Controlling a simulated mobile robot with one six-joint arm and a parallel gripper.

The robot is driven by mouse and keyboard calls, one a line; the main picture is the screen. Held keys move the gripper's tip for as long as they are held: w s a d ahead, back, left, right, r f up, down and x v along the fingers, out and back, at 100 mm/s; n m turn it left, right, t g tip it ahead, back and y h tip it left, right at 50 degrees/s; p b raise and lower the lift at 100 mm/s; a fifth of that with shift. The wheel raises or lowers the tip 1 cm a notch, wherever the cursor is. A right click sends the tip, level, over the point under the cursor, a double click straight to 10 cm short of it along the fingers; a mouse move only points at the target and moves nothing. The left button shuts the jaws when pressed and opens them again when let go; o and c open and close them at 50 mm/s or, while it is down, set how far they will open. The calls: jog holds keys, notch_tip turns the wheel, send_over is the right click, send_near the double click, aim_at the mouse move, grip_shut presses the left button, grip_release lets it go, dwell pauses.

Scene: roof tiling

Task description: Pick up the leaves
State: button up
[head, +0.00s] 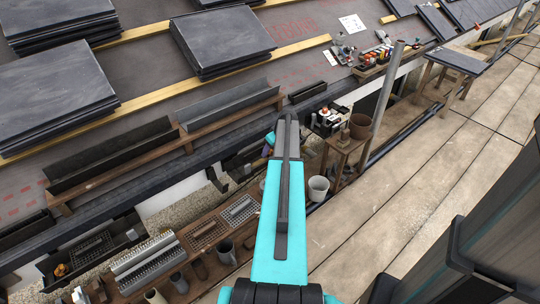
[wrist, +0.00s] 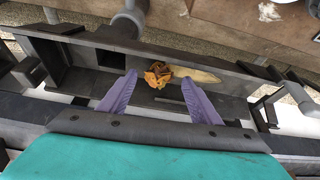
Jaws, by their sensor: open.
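In the wrist view, a small clump of orange-brown leaves (wrist: 157,75) lies in a dark grey gutter (wrist: 90,57). A pale, tan, elongated piece (wrist: 197,75), perhaps another leaf, lies against its right side. My gripper (wrist: 159,77) is open, with its two purple fingers spread wide and nothing held. The clump shows between and just beyond the fingertips. I cannot tell the height of the fingers above the gutter floor. In the head view my arm hides the leaves and most of the gripper.
In the wrist view, a grey pipe (wrist: 127,22) meets the gutter behind the leaves, and a grey bracket (wrist: 268,108) stands at the right. In the head view, slate stacks (head: 222,40) lie on the roof. A bench (head: 190,265) with trays and pots stands below.

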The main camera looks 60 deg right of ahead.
jog(key=shift+x, duration=0.9)
jog(key=shift+r, duration=0.1)
jog(key=c, duration=1.1)
